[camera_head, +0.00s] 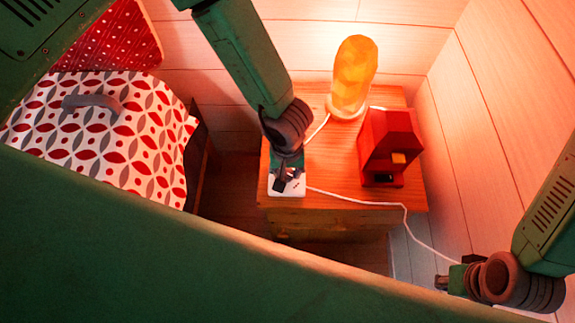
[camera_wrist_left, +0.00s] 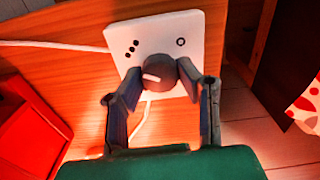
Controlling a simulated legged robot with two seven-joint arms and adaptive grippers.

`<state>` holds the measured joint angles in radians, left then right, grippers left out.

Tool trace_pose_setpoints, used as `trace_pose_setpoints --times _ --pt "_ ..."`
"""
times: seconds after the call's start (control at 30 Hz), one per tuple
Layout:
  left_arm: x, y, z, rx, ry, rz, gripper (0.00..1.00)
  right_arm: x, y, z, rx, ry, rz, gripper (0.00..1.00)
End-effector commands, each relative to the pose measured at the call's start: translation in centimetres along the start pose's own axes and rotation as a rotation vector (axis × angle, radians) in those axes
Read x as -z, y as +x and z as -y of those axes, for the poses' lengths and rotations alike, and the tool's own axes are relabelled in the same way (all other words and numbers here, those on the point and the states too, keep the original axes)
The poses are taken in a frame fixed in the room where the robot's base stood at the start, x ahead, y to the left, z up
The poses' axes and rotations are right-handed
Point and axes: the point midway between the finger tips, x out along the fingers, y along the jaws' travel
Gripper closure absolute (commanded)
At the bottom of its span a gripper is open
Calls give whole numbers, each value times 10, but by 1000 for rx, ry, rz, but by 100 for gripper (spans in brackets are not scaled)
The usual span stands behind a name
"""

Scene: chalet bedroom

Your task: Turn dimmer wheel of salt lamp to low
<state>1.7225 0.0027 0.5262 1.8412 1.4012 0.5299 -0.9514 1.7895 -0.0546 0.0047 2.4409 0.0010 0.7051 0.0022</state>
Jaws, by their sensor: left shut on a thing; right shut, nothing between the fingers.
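The salt lamp (camera_head: 354,72) glows orange on the wooden nightstand. Its white dimmer box (camera_head: 297,187) sits at the nightstand's front left, joined by a white cord. In the left wrist view the box (camera_wrist_left: 185,28) has several dark dots on the left and a small ring on the right. My left gripper (camera_head: 286,178) is shut on the dark dimmer wheel (camera_wrist_left: 162,72), one finger on each side. The wheel's white mark points left, on the side of the dots. My right gripper (camera_head: 443,282) is shut and empty, low at the right, apart from the nightstand.
A red box-like object (camera_head: 390,140) stands on the nightstand (camera_head: 335,165), right of the dimmer box. A white cord (camera_head: 365,203) runs over the nightstand's front right edge. A bed with a patterned cover (camera_head: 150,165) is at the left. Wooden walls close off the back and right.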

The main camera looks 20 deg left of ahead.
Motion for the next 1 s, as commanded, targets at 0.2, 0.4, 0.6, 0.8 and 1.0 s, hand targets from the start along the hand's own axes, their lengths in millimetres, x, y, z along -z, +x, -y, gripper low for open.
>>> trace_pose_setpoints --times 0.2,0.4,0.6,0.8,1.0 --pt "-1 -3 -1 -3 -205 3 99 1 -22 0 0 0 0 100" --pt "-1 -3 -1 -3 -394 2 99 2 -34 0 0 0 0 100" --pt "-1 -2 -2 -3 -585 4 99 2 -44 0 0 0 0 100" --pt "-1 -2 -2 -3 -776 4 99 3 -53 0 0 0 0 100" --pt "0 -2 -2 -4 -965 4 99 3 -61 0 0 0 0 100"
